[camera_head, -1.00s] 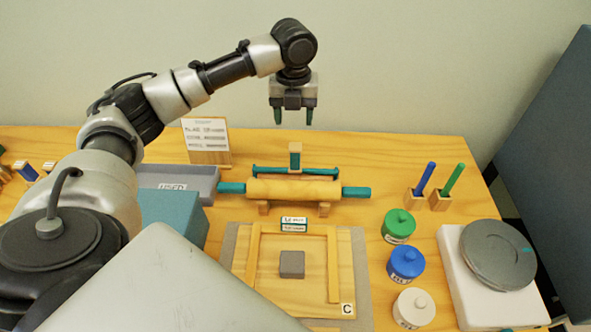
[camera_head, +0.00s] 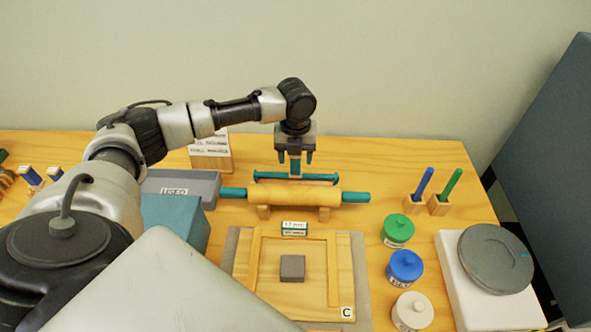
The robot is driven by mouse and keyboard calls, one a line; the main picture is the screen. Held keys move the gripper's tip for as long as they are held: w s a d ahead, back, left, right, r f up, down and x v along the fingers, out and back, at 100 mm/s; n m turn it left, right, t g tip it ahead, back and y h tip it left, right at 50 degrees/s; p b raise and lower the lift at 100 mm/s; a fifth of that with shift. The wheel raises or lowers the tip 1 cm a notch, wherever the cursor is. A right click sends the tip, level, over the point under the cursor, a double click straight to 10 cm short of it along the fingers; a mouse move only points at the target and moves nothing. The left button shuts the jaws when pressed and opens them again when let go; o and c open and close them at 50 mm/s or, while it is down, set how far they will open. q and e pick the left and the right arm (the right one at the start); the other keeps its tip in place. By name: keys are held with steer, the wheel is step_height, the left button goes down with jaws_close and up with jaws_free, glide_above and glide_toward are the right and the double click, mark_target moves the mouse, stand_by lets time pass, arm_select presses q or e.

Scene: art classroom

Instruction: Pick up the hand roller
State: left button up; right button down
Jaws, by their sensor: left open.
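The hand roller is a wooden cylinder (camera_head: 295,193) with teal end handles, resting level on two small wooden blocks. A teal bar (camera_head: 295,177) runs behind it, with an upright wooden and teal grip (camera_head: 295,165) at its middle. My left gripper (camera_head: 295,160) points down over this upright grip. My right gripper is not in view.
A wooden board with rails (camera_head: 340,300) and a grey block (camera_head: 292,268) lies in front. Green (camera_head: 398,229), blue (camera_head: 405,265) and white (camera_head: 412,310) jars stand right. Pens in holders (camera_head: 438,205) and a grey disc (camera_head: 495,260) are farther right. A grey "USED" tray (camera_head: 205,187) is left.

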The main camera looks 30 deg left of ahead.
arm_select(q)
steer(key=c, duration=1)
steer(key=shift+r, duration=0.1)
jaws_close()
